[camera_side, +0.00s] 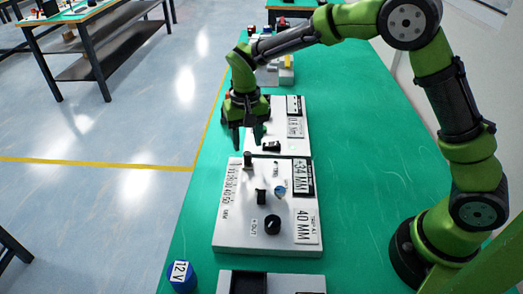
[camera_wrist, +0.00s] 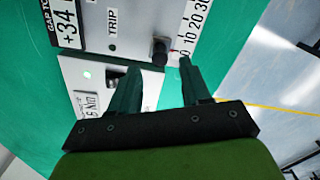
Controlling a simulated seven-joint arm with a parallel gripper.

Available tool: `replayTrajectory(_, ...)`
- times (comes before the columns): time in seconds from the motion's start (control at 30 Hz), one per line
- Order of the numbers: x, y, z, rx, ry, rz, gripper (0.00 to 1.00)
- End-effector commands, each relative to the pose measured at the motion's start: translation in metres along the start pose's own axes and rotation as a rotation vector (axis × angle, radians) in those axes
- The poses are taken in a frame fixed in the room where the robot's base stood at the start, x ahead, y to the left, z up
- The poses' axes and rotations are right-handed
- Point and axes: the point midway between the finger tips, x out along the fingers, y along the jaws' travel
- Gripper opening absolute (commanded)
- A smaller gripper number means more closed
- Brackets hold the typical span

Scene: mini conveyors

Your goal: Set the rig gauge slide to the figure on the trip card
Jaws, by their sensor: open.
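The rig gauge is a pale panel (camera_side: 230,240) with a printed millimetre scale (camera_side: 229,187) along its left side. Its slide has a dark knob (camera_side: 247,158) at the far, low-number end. In the wrist view the knob (camera_wrist: 160,50) stands near the 0 mark of the scale (camera_wrist: 193,22), with a small red mark beside it. The trip card (camera_side: 306,228) reads 40 MM. My gripper (camera_side: 246,138) is open above the far end of the panel. In the wrist view its fingertips (camera_wrist: 156,64) lie either side of the knob's line; contact cannot be told.
A gap card (camera_side: 302,178) reads +34 MM. Another panel (camera_side: 290,140) adjoins behind. A blue 12 V block (camera_side: 182,276) stands near front left. Green table is clear at right.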

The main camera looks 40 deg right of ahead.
Motion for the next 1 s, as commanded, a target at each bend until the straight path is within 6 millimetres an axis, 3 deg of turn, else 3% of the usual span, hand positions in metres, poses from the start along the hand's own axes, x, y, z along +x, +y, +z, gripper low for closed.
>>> replayTrajectory(0.1, 0.023, 0.001, 0.0, 0.0, -0.002, 0.002, 0.47)
replayTrajectory(0.3, 0.046, 0.001, 0.0, 0.001, -0.002, 0.001, 0.47)
replayTrajectory(0.7, 0.052, 0.0, 0.0, 0.001, 0.001, 0.0, 0.46)
replayTrajectory(1.0, 0.051, 0.0, 0.0, 0.0, 0.001, 0.0, 0.0)
